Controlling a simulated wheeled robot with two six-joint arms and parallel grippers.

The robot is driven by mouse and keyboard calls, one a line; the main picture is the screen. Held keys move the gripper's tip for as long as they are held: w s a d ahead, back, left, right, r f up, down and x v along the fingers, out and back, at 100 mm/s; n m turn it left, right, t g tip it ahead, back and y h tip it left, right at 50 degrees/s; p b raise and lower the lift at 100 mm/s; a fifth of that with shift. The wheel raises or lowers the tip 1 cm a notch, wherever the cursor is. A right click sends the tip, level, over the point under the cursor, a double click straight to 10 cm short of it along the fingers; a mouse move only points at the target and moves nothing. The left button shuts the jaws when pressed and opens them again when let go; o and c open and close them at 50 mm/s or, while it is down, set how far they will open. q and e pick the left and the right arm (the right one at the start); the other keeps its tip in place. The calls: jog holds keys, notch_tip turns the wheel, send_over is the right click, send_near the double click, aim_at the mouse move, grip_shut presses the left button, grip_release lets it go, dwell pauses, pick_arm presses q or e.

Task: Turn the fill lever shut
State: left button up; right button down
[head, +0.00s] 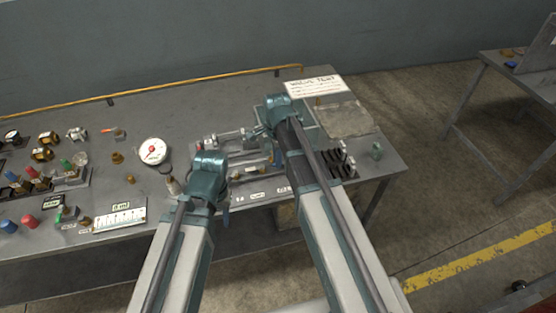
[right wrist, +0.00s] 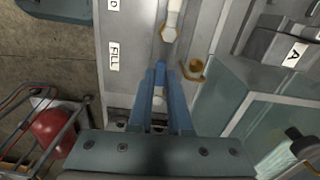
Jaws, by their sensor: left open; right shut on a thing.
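The label FILL (right wrist: 114,55) is on the grey panel in the right wrist view. My right gripper (right wrist: 160,75) points at the panel beside it, with its blue fingers closed around a small pale piece, the fill lever (right wrist: 158,97), mostly hidden between them. In the head view my right gripper (head: 279,112) is over the valve rig (head: 245,138) at the bench's right part; its fingertips are hidden. My left gripper (head: 208,172) is open at the rig's left front, apart from the right one; its fingertips are mostly hidden by the wrist.
A pale handle (right wrist: 173,18) and a brass fitting (right wrist: 193,70) lie close to my right fingers. A VALVE TEST sign (head: 315,85) stands behind the rig. A round gauge (head: 152,151) and several coloured knobs are on the bench's left. A second table (head: 500,60) stands far right.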

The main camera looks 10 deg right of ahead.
jog(key=shift+w+m, duration=0.15)
jog(key=shift+m, duration=0.35)
jog(key=c, duration=0.8)
grip_release()
jog(key=shift+c, duration=0.2)
